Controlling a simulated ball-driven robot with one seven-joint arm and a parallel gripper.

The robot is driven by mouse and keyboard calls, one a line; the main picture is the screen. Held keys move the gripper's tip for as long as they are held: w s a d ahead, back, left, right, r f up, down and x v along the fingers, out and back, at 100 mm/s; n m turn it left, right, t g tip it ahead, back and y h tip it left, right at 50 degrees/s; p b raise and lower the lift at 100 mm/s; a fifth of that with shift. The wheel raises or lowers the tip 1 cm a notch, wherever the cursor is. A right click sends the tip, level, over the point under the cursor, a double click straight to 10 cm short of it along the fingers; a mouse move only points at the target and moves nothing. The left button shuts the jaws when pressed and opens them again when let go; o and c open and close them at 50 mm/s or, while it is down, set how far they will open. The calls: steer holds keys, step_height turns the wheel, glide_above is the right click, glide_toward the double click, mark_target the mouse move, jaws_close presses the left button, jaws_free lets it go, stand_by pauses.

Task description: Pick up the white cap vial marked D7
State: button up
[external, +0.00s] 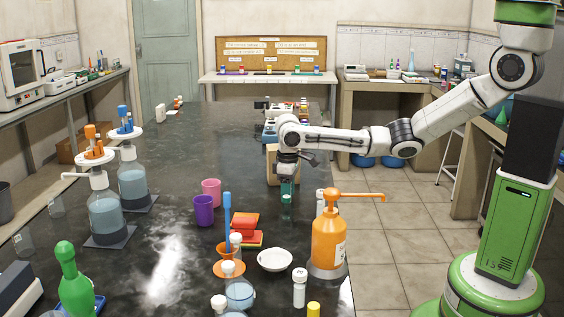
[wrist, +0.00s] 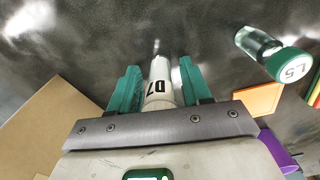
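The white cap vial marked D7 (wrist: 160,85) is between my gripper's two teal fingers in the wrist view. Its white cap and black D7 label face the camera. The vial's lower end points away from the camera toward the dark bench top. In the external view my gripper (external: 287,184) points down over the bench's right side; D7 is not clearly made out there.
A teal-capped vial marked L5 (wrist: 285,60) is right of my gripper in the wrist view. In the external view an orange pump bottle (external: 328,243), a white bowl (external: 274,260) and red blocks (external: 244,223) stand nearer the camera.

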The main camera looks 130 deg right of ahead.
steer(key=c, duration=0.8)
steer(key=shift+r, duration=0.1)
steer(key=shift+c, duration=0.2)
